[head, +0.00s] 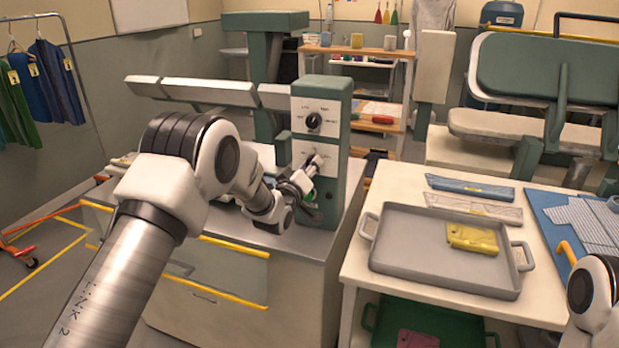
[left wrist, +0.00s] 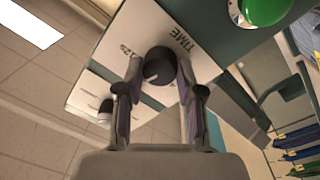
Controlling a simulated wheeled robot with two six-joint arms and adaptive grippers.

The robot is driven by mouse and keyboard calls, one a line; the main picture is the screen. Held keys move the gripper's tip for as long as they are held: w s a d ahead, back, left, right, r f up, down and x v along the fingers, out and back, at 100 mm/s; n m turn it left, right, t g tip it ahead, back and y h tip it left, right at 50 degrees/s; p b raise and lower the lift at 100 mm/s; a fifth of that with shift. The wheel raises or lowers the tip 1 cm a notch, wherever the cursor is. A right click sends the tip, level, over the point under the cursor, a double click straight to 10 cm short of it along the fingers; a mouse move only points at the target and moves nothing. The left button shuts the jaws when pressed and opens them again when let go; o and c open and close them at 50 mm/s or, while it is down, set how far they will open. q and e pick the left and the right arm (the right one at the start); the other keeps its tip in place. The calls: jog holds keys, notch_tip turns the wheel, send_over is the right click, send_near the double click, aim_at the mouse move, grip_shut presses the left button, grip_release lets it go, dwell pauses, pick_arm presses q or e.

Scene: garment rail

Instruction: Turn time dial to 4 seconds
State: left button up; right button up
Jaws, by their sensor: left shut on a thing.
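The time dial (left wrist: 159,66) is a round black knob on a white plate marked TIME in the left wrist view. A 12s mark shows on the plate to the left of it; the other marks are hidden or unreadable. A pale pointer line shows on the knob, but its setting cannot be told. My left gripper (left wrist: 158,80) has one finger on each side of the dial and is shut on it. In the head view my left gripper (head: 312,162) is at the lower plate of the green control column (head: 323,92) and hides most of the dial. My right gripper is out of view.
Another black dial (head: 314,122) sits above on the same column. A green button (left wrist: 265,10) lies close by the time dial. A grey tray (head: 440,278) with a yellow folded item (head: 472,238) stands on the right table. Garments hang far left.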

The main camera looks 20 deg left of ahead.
pick_arm(q)
jog(key=shift+n+y+b, duration=0.4)
jog(key=shift+n+b, duration=1.7)
jog(key=shift+n, duration=1.95)
jog(key=shift+n+y+b, duration=0.4)
jog(key=shift+n+b, duration=1.7)
jog(key=shift+n, duration=1.95)
jog(key=o, duration=1.2)
jog(key=shift+c, duration=0.2)
jog(key=s, duration=1.2)
jog(key=shift+f, duration=0.4)
